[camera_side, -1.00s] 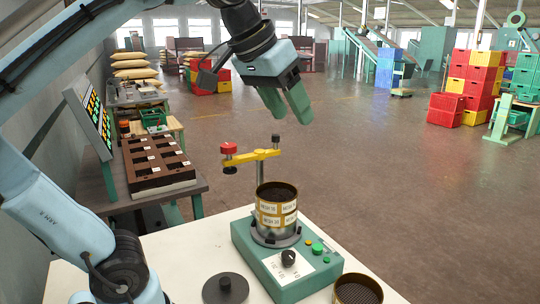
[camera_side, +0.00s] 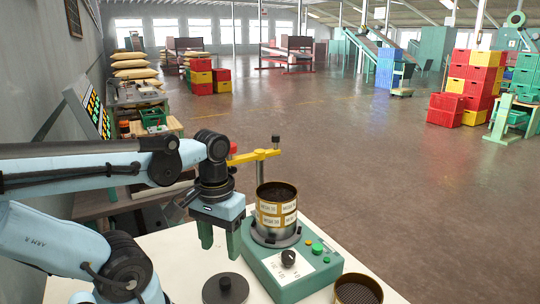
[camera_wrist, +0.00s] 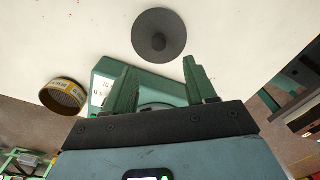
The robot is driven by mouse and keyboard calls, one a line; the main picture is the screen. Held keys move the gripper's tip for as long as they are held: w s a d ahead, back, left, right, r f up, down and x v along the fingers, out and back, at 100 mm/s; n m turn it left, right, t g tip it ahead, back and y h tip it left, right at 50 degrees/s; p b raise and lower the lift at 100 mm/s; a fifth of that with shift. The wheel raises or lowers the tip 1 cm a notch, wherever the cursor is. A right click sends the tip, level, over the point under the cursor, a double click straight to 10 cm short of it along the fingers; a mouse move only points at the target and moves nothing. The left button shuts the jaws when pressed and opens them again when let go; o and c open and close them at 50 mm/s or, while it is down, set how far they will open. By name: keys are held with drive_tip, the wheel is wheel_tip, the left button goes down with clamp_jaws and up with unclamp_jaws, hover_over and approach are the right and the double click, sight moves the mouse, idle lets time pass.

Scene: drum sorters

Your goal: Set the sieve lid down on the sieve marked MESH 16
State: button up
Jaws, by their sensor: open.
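The sieve lid, a dark grey disc with a centre knob (camera_side: 225,289), lies on the white table at the front; the wrist view shows it whole (camera_wrist: 160,24), just beyond my fingertips. My gripper (camera_side: 219,248) points down, open and empty, above the table behind the lid and left of the shaker; its green fingers are spread in the wrist view (camera_wrist: 160,68). A brass sieve stack (camera_side: 276,214) with white MESH labels and an uncovered top stands on the green shaker (camera_side: 308,268). The label numbers are too small to read surely.
A loose brass sieve (camera_side: 357,291) stands at the table's front right, also in the wrist view (camera_wrist: 63,97). A yellow clamp arm (camera_side: 254,156) with a red knob rises behind the stack, turned left. White table (camera_side: 185,270) around the lid is bare.

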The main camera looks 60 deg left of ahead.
sight(224, 281)
drive_tip(key=shift+d+f, duration=0.15)
drive_tip(key=shift+f, duration=4.6)
clamp_jaws()
